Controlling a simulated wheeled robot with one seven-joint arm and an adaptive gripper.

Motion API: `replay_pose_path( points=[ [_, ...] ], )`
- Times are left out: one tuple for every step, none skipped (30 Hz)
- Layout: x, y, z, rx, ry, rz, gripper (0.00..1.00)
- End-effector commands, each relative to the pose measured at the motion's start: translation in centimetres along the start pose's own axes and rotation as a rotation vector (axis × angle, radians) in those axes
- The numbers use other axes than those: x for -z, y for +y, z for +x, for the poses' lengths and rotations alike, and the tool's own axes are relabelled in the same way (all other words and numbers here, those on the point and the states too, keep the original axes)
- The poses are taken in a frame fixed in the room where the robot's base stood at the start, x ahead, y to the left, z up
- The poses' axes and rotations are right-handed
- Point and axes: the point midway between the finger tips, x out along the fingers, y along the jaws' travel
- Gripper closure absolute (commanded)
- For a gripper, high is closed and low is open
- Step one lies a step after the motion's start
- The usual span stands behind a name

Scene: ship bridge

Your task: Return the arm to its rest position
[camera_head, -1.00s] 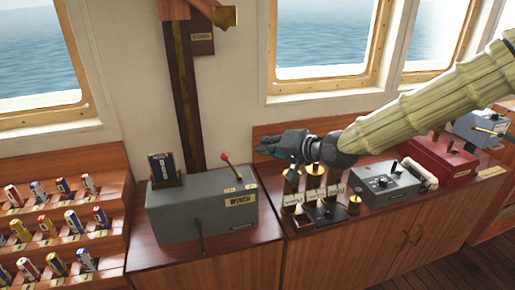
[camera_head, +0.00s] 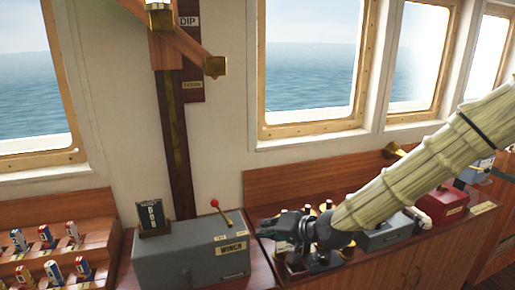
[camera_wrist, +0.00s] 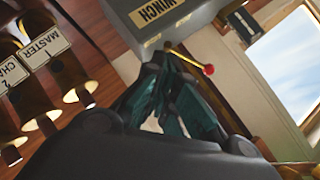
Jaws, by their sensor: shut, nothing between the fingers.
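My gripper (camera_head: 268,228) is at the end of my arm, which comes in from the right in the head view in a pale ribbed sleeve. The gripper points left, just right of the grey winch box (camera_head: 190,252). In the wrist view the gripper's dark teal fingers (camera_wrist: 165,68) are closed together and hold nothing. Their tips appear close to the winch box (camera_wrist: 140,14), but I cannot tell whether they touch it.
The winch box has a red-knobbed lever (camera_head: 221,212). Brass cylinders (camera_wrist: 70,75) with white labels stand beside my gripper. A grey box (camera_head: 385,236) and a red box (camera_head: 443,205) stand farther right. A rack of small canisters (camera_head: 45,236) is at left.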

Motion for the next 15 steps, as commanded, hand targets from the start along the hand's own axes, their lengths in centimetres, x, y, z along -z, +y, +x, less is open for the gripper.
replay_pose_path(
  points=[
    [-2.0, 2.5, 0.7, -0.039, -0.024, 0.008, 1.00],
    [-3.1, 3.9, 0.9, -0.061, -0.036, 0.010, 1.00],
    [-4.5, 5.7, 1.2, -0.090, -0.051, 0.014, 1.00],
    [-5.7, 7.0, 1.4, -0.113, -0.064, 0.015, 1.00],
    [-6.7, 8.4, 1.5, -0.136, -0.076, 0.017, 1.00],
    [-8.2, 10.1, 1.6, -0.165, -0.092, 0.019, 1.00],
    [-9.4, 11.4, 1.6, -0.188, -0.104, 0.019, 1.00],
    [-10.5, 12.8, 1.6, -0.211, -0.118, 0.020, 1.00],
    [-12.1, 14.5, 1.4, -0.242, -0.136, 0.020, 1.00],
    [-13.3, 15.8, 1.3, -0.265, -0.150, 0.018, 1.00],
    [-14.4, 17.0, 1.1, -0.289, -0.163, 0.018, 1.00],
    [-16.0, 18.7, 0.8, -0.319, -0.182, 0.015, 1.00],
    [-17.2, 19.9, 0.5, -0.344, -0.197, 0.014, 1.00],
    [-18.5, 21.1, 0.2, -0.367, -0.213, 0.011, 1.00],
    [-20.1, 22.7, -0.3, -0.400, -0.233, 0.008, 1.00]
  ],
)
